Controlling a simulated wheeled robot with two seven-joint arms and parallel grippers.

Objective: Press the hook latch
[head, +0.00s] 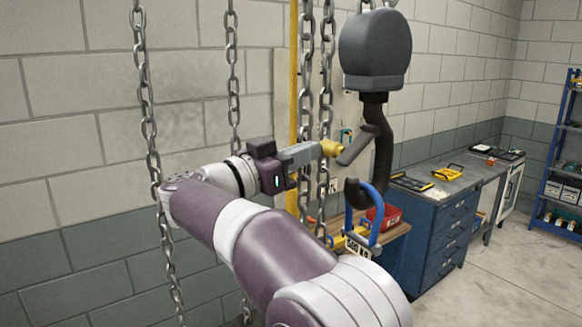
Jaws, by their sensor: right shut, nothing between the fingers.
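A black crane hook (383,160) hangs from a dark grey hoist block (375,50). Its grey hook latch (358,146) slants out from the hook's upper part, down and to the left. My right gripper (331,149) is shut and empty, with its yellowish tips at the latch's left side. They look very close to the latch; I cannot tell whether they touch it. A blue loop (376,215) shows at the hook's lower bend, with a tag marked in kilograms below it. My left gripper is not in view.
Several hanging chains (143,90) run beside and behind my right arm. A yellow upright (293,70) stands by the block wall. A blue drawer bench (430,240) with tools, a red box (385,217) and a blue shelf rack (560,160) stand right. Floor at lower right is clear.

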